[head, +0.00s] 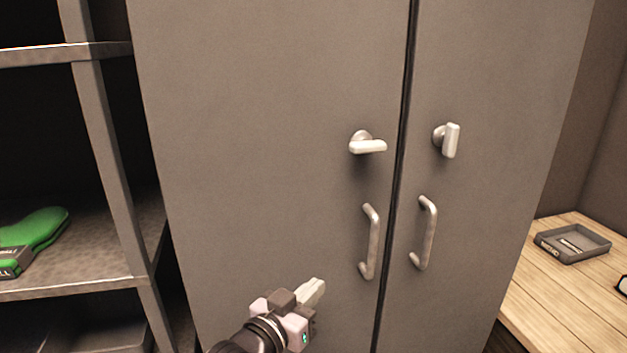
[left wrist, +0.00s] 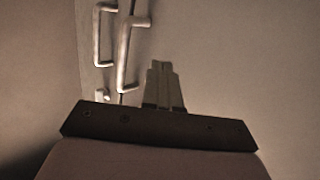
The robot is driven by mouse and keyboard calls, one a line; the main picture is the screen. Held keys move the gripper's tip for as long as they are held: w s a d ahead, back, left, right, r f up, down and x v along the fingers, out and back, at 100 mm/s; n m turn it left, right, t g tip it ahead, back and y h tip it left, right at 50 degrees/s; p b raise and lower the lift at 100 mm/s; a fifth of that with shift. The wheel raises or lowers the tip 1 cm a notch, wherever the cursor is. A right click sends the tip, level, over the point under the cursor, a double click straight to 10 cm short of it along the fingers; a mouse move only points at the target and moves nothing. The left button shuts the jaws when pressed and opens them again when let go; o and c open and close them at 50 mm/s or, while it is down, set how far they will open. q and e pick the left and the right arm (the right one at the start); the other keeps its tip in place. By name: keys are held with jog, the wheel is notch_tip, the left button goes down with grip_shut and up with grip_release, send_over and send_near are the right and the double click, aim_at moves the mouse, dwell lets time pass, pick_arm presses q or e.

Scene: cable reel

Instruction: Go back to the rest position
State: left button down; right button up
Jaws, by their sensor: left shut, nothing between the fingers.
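My left gripper (head: 312,292) is in front of the lower part of the left cabinet door (head: 260,130), to the left of and below that door's bar handle (head: 373,242). Its fingers are together and hold nothing. In the left wrist view the shut fingers (left wrist: 163,80) point toward the door, with the bar handles (left wrist: 126,50) at upper left, apart from them. My right gripper is in neither view.
The left latch (head: 366,144) is turned horizontal; the right latch (head: 449,140) stands vertical. Both doors look closed. At left is a metal shelf (head: 90,285) with a green item (head: 38,228). At right, a wooden table (head: 560,300) bears a grey tray (head: 548,251).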

pick_arm(q)
jog(key=s+a+f+n+g+y, duration=0.3)
jog(key=s+a+f+y, duration=0.4)
jog(key=s+a+f, duration=1.4)
jog(key=s+f, duration=0.2)
jog(key=s, duration=0.2)
jog(key=shift+f+n+g+y, duration=0.3)
jog(key=shift+f+n, duration=0.05)
jog(key=shift+n, duration=0.05)
